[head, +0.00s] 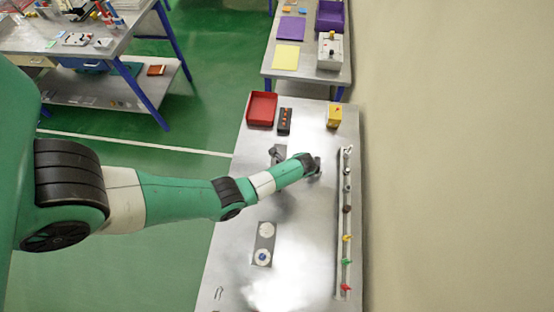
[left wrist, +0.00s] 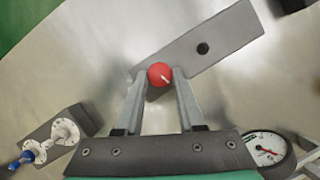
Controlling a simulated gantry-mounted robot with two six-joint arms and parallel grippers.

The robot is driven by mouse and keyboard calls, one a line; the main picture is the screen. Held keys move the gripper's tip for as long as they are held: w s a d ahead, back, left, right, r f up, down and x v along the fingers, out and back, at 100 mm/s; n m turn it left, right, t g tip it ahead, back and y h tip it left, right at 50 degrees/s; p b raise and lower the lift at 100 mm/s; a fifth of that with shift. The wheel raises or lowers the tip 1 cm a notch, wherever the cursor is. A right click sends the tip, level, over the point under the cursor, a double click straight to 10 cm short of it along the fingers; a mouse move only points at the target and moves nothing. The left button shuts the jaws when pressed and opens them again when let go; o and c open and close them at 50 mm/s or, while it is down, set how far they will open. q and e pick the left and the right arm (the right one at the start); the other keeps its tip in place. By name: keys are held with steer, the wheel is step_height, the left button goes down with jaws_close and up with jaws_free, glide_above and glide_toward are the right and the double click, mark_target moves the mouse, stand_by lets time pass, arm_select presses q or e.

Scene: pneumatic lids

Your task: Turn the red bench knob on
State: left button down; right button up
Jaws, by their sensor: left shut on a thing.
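My right gripper is in neither view.
A small black round part (left wrist: 202,48) is on the same panel. A dial gauge (left wrist: 265,148) and a grey block with white and blue fittings (left wrist: 62,125) are nearby. A rail with several coloured valves (head: 346,220) runs along the right. A red tray (head: 262,108) stands at the back.

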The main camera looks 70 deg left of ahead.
arm_select(q)
steer(key=shift+w+a+f+n+h+b, duration=0.1)
steer(key=shift+n+h+b, duration=0.05)
steer(key=shift+n+b, duration=0.25)
steer(key=shift+w+f+n+h+b, duration=0.15)
steer(key=shift+n+b, duration=0.1)
steer(key=shift+n, duration=0.25)
steer(key=n+g+b, duration=0.1)
steer(key=n+b, duration=0.2)
steer(key=b, duration=0.2)
steer(key=shift+a+h+b, duration=0.1)
steer(key=shift+h+b, duration=0.25)
steer(key=shift+h, duration=0.05)
steer(key=shift+s+r+n+b, duration=0.1)
steer(key=shift+r+n+b, duration=0.15)
steer(key=shift+n+b, duration=0.25)
steer(key=c, duration=0.5)
jaws_free()
steer(key=p+v, duration=0.5)
steer(key=v, duration=0.2)
steer(key=shift+a+r, duration=0.1)
steer(key=shift+r, duration=0.15)
